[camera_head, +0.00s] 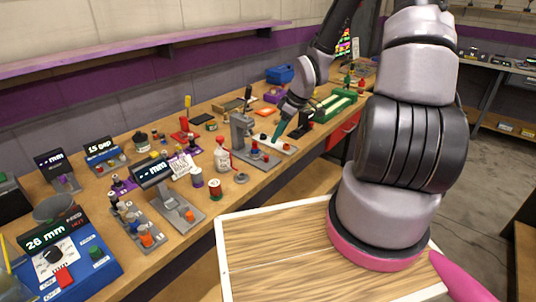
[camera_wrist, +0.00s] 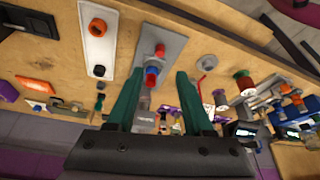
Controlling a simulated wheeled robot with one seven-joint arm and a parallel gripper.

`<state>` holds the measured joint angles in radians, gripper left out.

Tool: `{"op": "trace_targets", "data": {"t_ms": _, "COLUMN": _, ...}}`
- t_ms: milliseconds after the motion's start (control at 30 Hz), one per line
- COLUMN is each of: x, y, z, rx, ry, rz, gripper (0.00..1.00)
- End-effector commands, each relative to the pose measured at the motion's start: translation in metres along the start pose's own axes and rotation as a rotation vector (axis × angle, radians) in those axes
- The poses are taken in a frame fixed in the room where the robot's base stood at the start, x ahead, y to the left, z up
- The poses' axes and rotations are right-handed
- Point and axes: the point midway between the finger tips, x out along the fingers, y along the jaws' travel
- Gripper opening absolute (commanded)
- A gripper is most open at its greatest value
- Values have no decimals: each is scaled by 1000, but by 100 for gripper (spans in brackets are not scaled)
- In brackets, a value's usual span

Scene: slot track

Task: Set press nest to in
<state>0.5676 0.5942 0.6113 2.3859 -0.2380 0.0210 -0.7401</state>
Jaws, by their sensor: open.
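A grey press (camera_head: 240,130) with an upright column stands on the bench in the head view. Red and blue parts (camera_head: 254,150) sit at its base. In the wrist view the grey base plate (camera_wrist: 172,42) carries a red knob (camera_wrist: 160,49) and a blue and red part (camera_wrist: 152,71). My gripper (camera_wrist: 159,73) is open, with its green fingers on either side of the line to these parts. It looks empty. In the head view my gripper (camera_head: 277,138) is just right of the press column. I cannot tell which part is the nest or whether a finger touches anything.
A white plate (camera_wrist: 97,45) with an orange knob and a black knob lies beside the press. A red and white bottle (camera_head: 222,156) and a red spool (camera_head: 215,189) stand nearby. Several fixtures and displays crowd the bench.

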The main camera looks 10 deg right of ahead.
Motion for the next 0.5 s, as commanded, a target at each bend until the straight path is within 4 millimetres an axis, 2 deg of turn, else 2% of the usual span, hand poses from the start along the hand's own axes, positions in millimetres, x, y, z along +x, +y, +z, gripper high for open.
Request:
{"op": "trace_targets", "data": {"t_ms": 167, "x": 23, "y": -2, "z": 0, "rx": -4, "ry": -3, "rz": -6, "gripper": 52}}
{"op": "trace_targets", "data": {"t_ms": 500, "x": 85, "y": -2, "z": 0, "rx": -3, "ry": -4, "rz": -4, "gripper": 52}}
